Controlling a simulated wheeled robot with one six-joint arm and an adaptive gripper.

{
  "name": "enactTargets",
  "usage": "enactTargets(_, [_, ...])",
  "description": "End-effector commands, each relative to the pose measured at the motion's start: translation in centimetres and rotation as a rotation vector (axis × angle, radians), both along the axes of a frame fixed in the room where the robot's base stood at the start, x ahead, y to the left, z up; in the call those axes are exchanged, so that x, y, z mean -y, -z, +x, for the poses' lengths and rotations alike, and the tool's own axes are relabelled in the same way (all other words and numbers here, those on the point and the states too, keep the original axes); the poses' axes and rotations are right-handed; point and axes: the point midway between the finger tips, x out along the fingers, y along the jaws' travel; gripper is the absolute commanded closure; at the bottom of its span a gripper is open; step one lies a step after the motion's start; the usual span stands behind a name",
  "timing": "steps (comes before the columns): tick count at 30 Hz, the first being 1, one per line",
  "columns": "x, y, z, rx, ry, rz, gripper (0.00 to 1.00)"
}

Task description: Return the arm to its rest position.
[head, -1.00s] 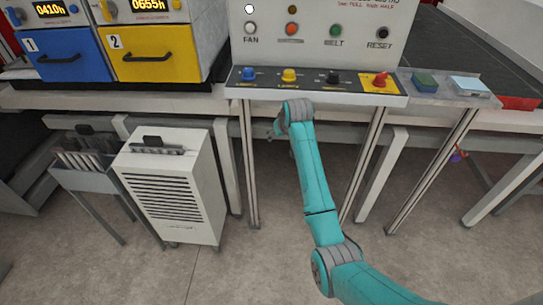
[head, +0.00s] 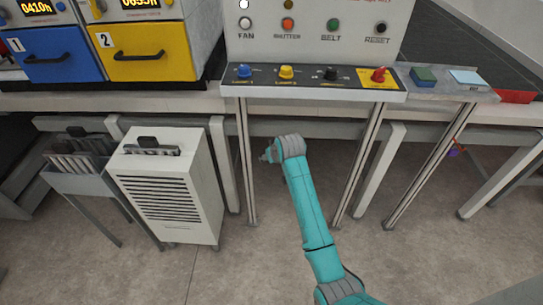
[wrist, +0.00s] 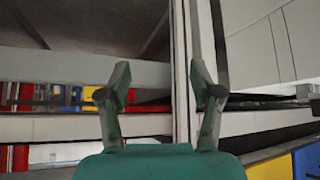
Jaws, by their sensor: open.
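My teal arm reaches up from the bottom of the head view, its wrist end in front of the gap below the control panel (head: 315,95). My gripper (wrist: 160,95) shows in the wrist view with its two fingers wide apart and nothing between them. In the head view the fingers are mostly hidden behind the wrist. A pale vertical post (wrist: 181,70) stands beyond the gap between the fingers; I cannot tell how far off it is.
The panel has blue (head: 243,71), yellow (head: 286,72), black (head: 332,74) and red (head: 378,75) knobs. Blue (head: 56,68) and yellow (head: 150,65) drawers are at upper left. A white cabinet (head: 170,192) stands left of my arm. Open floor (head: 250,265) lies in front.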

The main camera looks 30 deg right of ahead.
Motion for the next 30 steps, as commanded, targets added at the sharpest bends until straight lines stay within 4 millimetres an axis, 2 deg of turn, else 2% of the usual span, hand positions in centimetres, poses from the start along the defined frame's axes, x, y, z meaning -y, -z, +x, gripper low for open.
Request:
enactTargets(8, [0.0, 0.1, 0.0, 0.0, 0.0, 0.0, 0.35])
enactTargets(11, [-0.4, 0.8, -0.7, 0.002, -0.001, 0.0, 0.35])
enactTargets(14, [-1.3, 2.6, -2.2, 0.017, -0.005, -0.003, 0.35])
enactTargets(21, [-4.7, 7.8, -8.8, 0.09, -0.019, -0.016, 0.35])
enactTargets(24, [-6.0, 9.4, -11.9, 0.121, -0.025, -0.021, 0.35])
enactTargets(30, [-8.6, 11.5, -18.4, 0.186, -0.038, -0.03, 0.35])
